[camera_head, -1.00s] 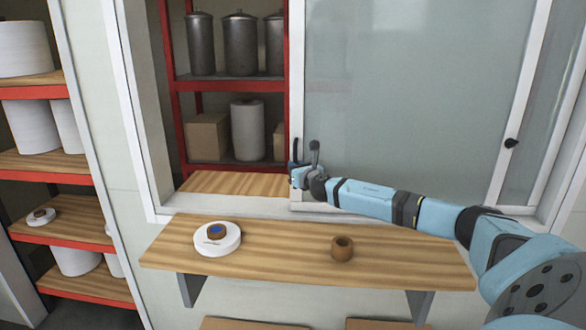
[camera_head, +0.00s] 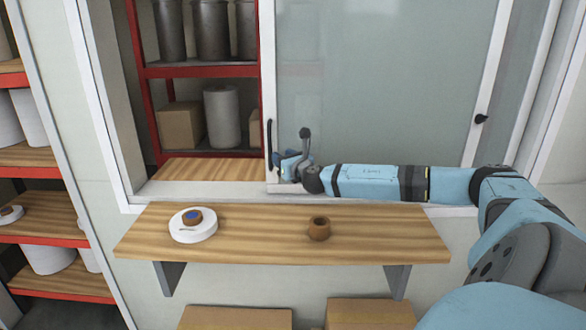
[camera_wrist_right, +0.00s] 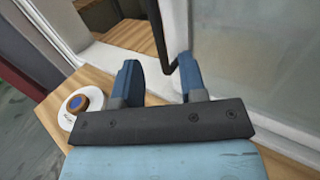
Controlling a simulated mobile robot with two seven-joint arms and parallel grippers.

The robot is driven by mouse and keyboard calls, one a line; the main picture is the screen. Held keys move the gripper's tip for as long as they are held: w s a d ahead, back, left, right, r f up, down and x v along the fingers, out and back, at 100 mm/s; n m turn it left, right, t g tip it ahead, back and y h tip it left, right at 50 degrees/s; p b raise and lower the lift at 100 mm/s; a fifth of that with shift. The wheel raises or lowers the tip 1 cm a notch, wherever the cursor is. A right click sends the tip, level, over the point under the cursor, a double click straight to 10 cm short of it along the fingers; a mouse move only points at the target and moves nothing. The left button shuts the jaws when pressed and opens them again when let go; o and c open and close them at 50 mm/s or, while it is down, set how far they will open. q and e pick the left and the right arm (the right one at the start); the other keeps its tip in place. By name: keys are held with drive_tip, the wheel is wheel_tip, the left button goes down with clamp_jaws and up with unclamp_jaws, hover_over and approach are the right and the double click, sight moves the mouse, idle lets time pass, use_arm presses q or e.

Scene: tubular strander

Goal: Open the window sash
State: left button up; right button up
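The window sash (camera_head: 385,90) is a frosted pane in a white frame. It covers the middle and right of the window, and the left part of the window stands open. A dark upright handle (camera_head: 269,140) sits on the sash's left edge. My right gripper (camera_head: 284,162) is at this edge, just right of the handle and low on the frame. In the right wrist view its two blue fingers (camera_wrist_right: 158,64) are apart. The black handle (camera_wrist_right: 160,35) shows in the gap, close to the right finger; I cannot tell if they touch. My left gripper is out of view.
A wooden ledge (camera_head: 260,240) below the window bears a white disc with a blue-topped button (camera_head: 193,226) and a small brown pot (camera_head: 319,229). Red shelves (camera_head: 200,71) stand behind the opening and at the far left. Cardboard boxes (camera_head: 236,318) lie below the ledge.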

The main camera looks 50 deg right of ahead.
drive_tip(key=b+v, duration=0.1)
drive_tip(key=v, duration=0.4)
drive_tip(key=shift+s+a, duration=0.2)
drive_tip(key=shift+s, duration=0.15)
